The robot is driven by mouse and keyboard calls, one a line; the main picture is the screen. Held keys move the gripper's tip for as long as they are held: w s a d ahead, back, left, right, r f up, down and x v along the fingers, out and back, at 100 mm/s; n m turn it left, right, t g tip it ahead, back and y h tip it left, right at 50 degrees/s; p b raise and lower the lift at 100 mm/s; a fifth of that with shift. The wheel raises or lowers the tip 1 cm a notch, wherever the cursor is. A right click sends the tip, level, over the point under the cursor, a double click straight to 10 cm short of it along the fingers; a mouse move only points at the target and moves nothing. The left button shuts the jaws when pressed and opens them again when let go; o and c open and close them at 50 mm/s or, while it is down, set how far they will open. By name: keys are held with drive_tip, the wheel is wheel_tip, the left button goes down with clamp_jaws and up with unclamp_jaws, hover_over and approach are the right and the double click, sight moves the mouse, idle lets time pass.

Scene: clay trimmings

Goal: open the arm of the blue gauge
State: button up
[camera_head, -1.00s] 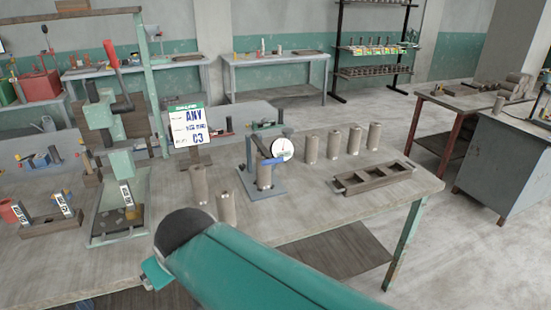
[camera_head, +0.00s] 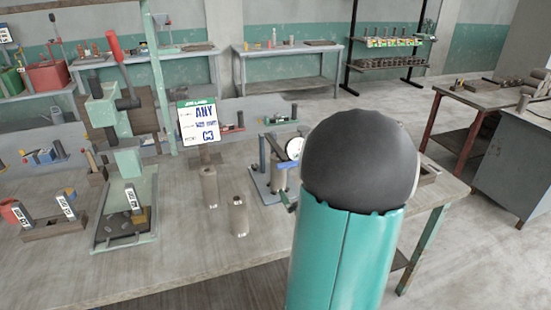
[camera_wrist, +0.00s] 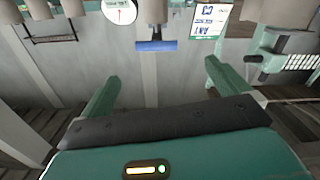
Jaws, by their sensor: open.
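The blue gauge (camera_head: 264,182) stands on the bench in the head view, with a blue-grey base and post, a white round dial and a blue arm (camera_head: 287,165). My own arm hides the gauge's right side. In the wrist view, which is upside down, the blue arm (camera_wrist: 156,46) and dial (camera_wrist: 119,12) show beyond my fingers. My gripper (camera_wrist: 162,72) is open, with nothing between its two green fingers, and apart from the blue arm.
A wooden tray (camera_head: 428,175) is mostly hidden by my arm. The front of the bench is clear.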

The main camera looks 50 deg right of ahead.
sight(287, 161)
drive_tip(key=x, duration=1.4)
drive_tip(key=shift+s+d, duration=0.15)
drive_tip(key=shift+d, duration=0.05)
drive_tip(key=shift+c, duration=0.4)
drive_tip(key=c, duration=1.1)
